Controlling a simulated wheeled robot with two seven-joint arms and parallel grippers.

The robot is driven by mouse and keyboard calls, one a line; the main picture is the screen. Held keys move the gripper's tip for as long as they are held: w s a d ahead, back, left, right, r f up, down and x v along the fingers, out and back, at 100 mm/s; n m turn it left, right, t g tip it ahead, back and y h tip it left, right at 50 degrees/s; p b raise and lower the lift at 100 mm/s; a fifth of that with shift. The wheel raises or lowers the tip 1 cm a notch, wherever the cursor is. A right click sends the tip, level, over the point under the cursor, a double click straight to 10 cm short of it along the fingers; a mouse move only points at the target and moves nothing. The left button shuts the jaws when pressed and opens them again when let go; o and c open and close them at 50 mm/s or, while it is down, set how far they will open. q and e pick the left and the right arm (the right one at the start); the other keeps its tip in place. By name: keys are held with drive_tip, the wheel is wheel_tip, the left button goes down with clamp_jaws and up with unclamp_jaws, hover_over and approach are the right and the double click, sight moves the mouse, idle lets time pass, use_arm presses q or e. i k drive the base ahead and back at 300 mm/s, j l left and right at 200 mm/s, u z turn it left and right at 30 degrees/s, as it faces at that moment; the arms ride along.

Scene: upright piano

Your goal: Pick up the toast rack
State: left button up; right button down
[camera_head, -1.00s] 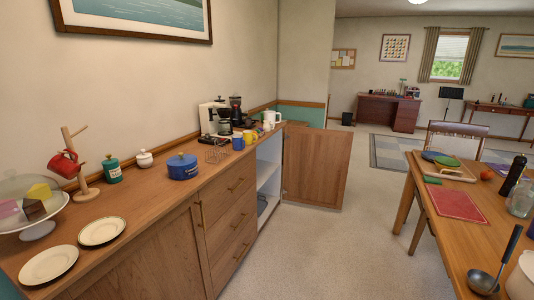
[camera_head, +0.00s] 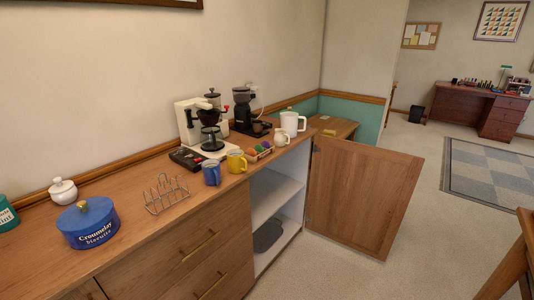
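The toast rack (camera_head: 166,193) is a wire rack standing on the wooden sideboard top (camera_head: 128,200). It sits between a blue biscuit tin (camera_head: 88,224) on its left and a blue mug (camera_head: 211,173) on its right, apart from both. Neither of my grippers shows in the head view.
A yellow mug (camera_head: 237,162), a dark flat device (camera_head: 188,158) and a coffee maker (camera_head: 203,125) stand behind and right of the rack. A cabinet door (camera_head: 362,195) hangs open at the sideboard's right end.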

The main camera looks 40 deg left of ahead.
sight(178, 188)
drive_tip(key=i+l+u, duration=0.1)
drive_tip(key=i+u, duration=0.4)
drive_tip(key=i+l+u, duration=0.3)
drive_tip(key=i+u, duration=0.15)
drive_tip(key=i+l+u, duration=0.5)
